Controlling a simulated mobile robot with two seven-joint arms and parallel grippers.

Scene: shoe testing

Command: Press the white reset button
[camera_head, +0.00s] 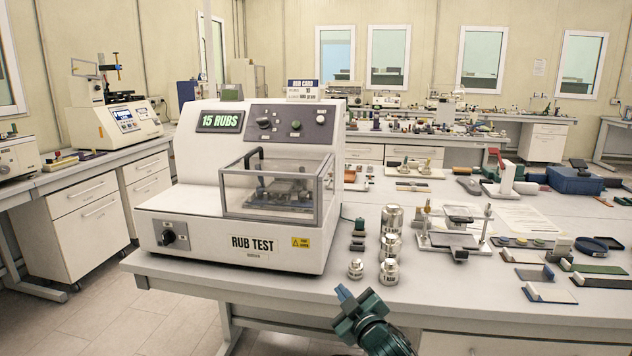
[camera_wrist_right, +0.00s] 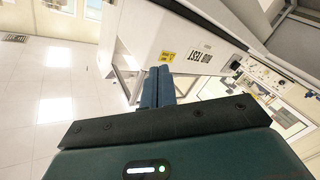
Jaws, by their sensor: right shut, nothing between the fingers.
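The rub test machine (camera_head: 200,212) is a large white unit on the near table. Its display (camera_head: 220,121) reads "15 RUBS". Its grey upper panel holds a dark knob (camera_head: 264,123), a green button (camera_head: 296,125) and a pale round button (camera_head: 320,119) at the right, which looks like the white one. My right gripper (camera_head: 343,293) is below and in front of the machine, by the table's front edge, apart from the buttons. Its blue fingers are together and empty, as the right wrist view (camera_wrist_right: 157,86) also shows. My left gripper is out of view.
A clear guard (camera_head: 278,190) covers the machine's middle, below the panel. Metal weights (camera_head: 389,245) stand to the machine's right. A small test stand (camera_head: 450,240) and several sample blocks lie farther right. The table front (camera_head: 330,305) near my gripper is mostly bare.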

